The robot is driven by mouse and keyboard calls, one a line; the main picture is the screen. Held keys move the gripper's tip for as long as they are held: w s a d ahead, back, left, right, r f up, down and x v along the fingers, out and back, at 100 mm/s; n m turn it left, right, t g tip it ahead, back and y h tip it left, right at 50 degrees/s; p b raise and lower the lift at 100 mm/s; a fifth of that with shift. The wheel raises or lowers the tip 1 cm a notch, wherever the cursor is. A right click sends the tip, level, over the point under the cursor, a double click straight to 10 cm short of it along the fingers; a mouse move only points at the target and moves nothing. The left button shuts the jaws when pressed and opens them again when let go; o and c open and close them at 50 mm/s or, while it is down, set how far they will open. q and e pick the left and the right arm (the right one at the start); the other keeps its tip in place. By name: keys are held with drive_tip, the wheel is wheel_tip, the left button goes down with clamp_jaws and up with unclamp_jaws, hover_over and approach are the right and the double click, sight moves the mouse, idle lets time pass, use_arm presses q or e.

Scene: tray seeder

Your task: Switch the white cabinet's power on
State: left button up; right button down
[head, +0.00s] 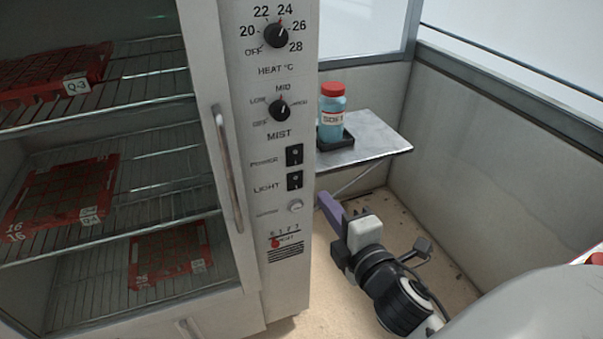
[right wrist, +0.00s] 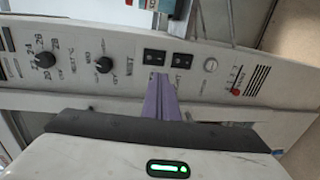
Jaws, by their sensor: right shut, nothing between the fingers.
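The white cabinet (head: 306,235) stands at the left with its control panel facing me. The black POWER rocker switch (head: 294,155) sits below the MIST dial, and the LIGHT rocker (head: 295,180) is just under it. In the right wrist view the POWER switch (right wrist: 154,57) and LIGHT switch (right wrist: 181,60) lie side by side just beyond the fingertips. My right gripper (head: 322,198) has purple fingers, shut and empty, beside the panel's right edge and lower than the switches. The fingers also show in the right wrist view (right wrist: 159,78). I cannot tell whether they touch the panel. My left gripper is not in view.
A HEAT dial (head: 277,36) and a MIST dial (head: 279,110) are above the switches. A door handle (head: 228,170) stands left of the panel. A small shelf (head: 385,140) behind holds a blue bottle (head: 331,105) with a red cap. Red trays sit inside the cabinet.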

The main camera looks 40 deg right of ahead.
sight(295, 164)
use_arm(q)
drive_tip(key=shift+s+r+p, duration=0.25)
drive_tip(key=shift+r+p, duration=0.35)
drive_tip(key=shift+p, duration=0.1)
use_arm(e)
drive_tip(key=x, duration=1.4)
drive_tip(key=shift+a+f, duration=0.1)
drive_tip(key=shift+f, duration=0.05)
